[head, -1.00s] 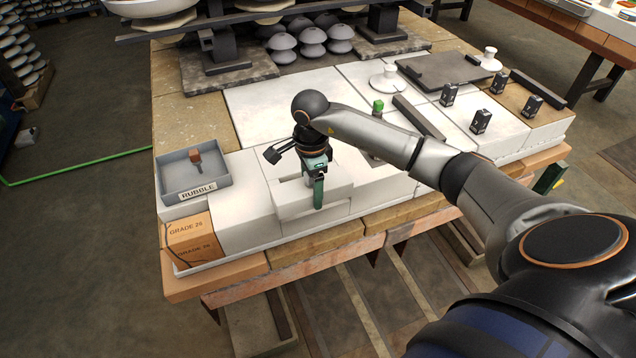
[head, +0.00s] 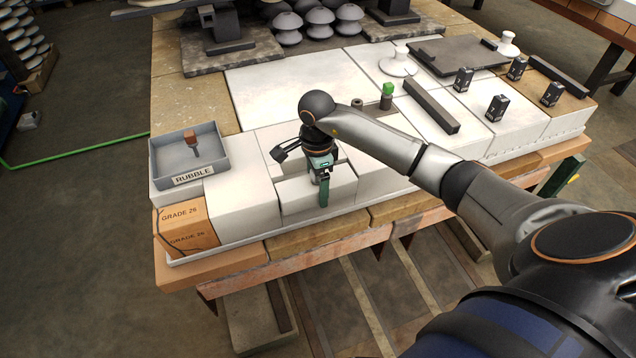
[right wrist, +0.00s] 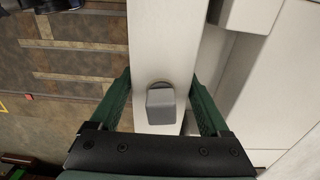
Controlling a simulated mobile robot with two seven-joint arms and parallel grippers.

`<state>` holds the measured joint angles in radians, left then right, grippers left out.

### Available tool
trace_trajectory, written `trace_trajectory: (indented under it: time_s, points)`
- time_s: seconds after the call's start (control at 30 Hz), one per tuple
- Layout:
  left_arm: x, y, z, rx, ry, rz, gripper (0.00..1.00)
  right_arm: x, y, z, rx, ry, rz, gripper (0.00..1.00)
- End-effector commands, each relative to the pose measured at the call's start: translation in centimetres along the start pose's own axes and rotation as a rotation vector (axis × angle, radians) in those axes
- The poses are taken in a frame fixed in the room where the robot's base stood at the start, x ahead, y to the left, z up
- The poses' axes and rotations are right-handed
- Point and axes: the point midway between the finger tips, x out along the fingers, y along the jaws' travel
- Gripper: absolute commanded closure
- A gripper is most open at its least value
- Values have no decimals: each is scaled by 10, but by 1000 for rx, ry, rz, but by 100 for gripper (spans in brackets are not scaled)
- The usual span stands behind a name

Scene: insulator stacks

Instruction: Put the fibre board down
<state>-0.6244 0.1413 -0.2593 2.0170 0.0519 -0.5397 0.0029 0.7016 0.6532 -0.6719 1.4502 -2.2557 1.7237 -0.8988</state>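The fibre board, as I take it, is the white block (head: 300,200) at the front of the table, among other white blocks, in the head view. My right gripper (head: 322,180) is over it. In the right wrist view the white board (right wrist: 167,35) runs between the two green fingers (right wrist: 162,85), which lie against its two sides. A small grey block (right wrist: 160,106) shows on the board between the fingers. The board's underside is hidden, so I cannot tell whether it rests on anything. My left gripper is not in view.
A green-topped peg (head: 388,92), a dark bar (head: 432,105) and several black blocks (head: 498,106) are to the right. White surface (head: 300,85) behind is clear.

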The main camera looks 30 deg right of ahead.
Motion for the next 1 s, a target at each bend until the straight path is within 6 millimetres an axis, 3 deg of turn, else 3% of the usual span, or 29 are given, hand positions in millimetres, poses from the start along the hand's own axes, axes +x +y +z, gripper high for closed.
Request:
trace_trajectory:
  time_s: [0.17, 0.47, 0.57, 1.0]
  points:
    - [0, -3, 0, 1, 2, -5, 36, -2, -2, 0, 0, -2, -5, 0]
    - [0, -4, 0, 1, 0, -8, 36, -8, -3, 0, -1, -4, -10, 0]
    - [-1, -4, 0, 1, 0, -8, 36, -20, -4, 0, -2, -3, -13, 0]
    - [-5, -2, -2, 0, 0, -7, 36, -107, -2, 0, -1, -4, -13, 0]
